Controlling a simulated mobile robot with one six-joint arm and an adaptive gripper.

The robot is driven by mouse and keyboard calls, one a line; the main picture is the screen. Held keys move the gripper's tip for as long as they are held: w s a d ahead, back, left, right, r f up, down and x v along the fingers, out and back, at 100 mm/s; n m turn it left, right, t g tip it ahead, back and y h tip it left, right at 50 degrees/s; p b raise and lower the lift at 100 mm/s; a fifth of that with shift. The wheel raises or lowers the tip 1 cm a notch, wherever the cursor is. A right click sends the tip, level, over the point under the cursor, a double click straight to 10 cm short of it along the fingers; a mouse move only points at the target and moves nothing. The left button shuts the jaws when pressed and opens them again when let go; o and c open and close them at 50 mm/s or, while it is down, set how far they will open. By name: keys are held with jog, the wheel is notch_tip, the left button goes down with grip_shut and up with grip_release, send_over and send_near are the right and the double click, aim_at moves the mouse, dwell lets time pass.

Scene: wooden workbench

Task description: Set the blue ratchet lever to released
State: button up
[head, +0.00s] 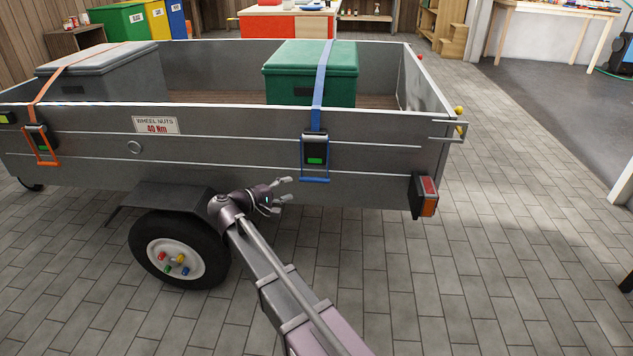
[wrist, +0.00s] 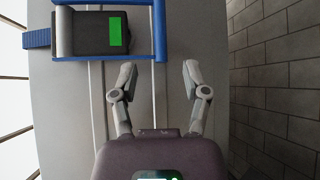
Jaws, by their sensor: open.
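The blue ratchet lever (head: 316,180) is a U-shaped bar on the black ratchet body (head: 315,150) on the trailer's side wall. The body bears a green patch, and the blue strap (head: 321,88) runs from it up over the green box (head: 286,72). In the wrist view the blue lever (wrist: 159,32) lies just ahead of my gripper, its frame around the black body (wrist: 90,33). My gripper (head: 290,189) is open and empty, below and left of the lever in the head view. In the wrist view its fingertips (wrist: 158,68) are apart and do not touch the lever.
An orange ratchet (head: 40,140) with an orange strap holds a grey box (head: 100,72) at the left. A tail light (head: 424,196) sticks out at the right corner. The wheel (head: 178,250) and mudguard (head: 160,197) stand beside my arm.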

aim_at(313, 181)
jog(key=b+x, duration=0.1)
jog(key=x, duration=0.9)
jog(key=shift+w+d, duration=0.1)
jog(key=shift+d, duration=0.1)
grip_shut()
jog(key=shift+d, duration=0.15)
